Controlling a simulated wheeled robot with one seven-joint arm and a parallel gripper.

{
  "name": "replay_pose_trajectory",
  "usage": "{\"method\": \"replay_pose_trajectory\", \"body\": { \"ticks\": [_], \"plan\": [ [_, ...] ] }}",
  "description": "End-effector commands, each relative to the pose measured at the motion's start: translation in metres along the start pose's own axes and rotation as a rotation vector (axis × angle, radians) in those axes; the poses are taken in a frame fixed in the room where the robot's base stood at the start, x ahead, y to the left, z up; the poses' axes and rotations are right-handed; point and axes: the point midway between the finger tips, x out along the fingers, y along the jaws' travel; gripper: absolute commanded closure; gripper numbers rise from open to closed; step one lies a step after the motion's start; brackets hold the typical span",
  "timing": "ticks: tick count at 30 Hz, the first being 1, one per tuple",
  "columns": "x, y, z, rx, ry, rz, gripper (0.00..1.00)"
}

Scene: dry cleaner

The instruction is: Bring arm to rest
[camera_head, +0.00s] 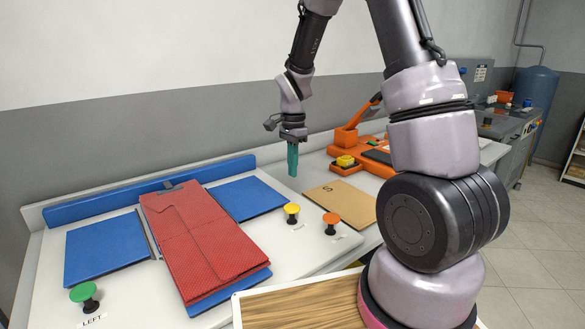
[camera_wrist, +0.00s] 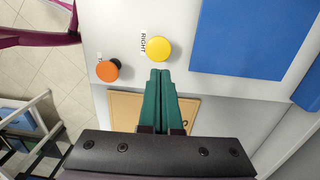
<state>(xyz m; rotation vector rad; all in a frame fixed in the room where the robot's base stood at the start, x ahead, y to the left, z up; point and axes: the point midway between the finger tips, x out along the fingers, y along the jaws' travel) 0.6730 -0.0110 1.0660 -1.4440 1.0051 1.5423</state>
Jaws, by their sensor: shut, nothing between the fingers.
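My gripper (camera_head: 292,160) has teal fingers and hangs pointing down above the white table, to the right of the folding boards. It is shut and empty. In the wrist view the two fingers (camera_wrist: 160,76) lie together, with the yellow button just beyond their tips in the picture. My arm rises from the right of the head view and bends over to the left. The fingers look clear of the table, and nothing is seen touching them.
A red folded garment (camera_head: 200,238) lies on blue folding boards (camera_head: 105,248). A green button (camera_head: 84,293), yellow button (camera_head: 292,211) and orange button (camera_head: 331,221) stand up from the table. A brown board (camera_head: 345,200) and an orange press (camera_head: 350,140) are behind.

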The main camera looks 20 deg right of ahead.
Motion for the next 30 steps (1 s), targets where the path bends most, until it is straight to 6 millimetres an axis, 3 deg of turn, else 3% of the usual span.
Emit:
{"method": "replay_pose_trajectory", "body": {
  "ticks": [5,8,11,15,21,30],
  "plan": [
    [-0.005,0.001,0.0,-0.008,0.0,-0.009,1.0],
    [-0.025,0.006,-0.001,-0.04,0.002,-0.044,1.0],
    [-0.06,0.018,-0.001,-0.101,0.007,-0.104,1.0],
    [-0.115,0.046,0.001,-0.22,0.03,-0.205,1.0],
    [-0.177,0.094,0.009,-0.394,0.094,-0.341,1.0],
    [-0.236,0.173,0.03,-0.649,0.255,-0.515,1.0]
  ]
}}
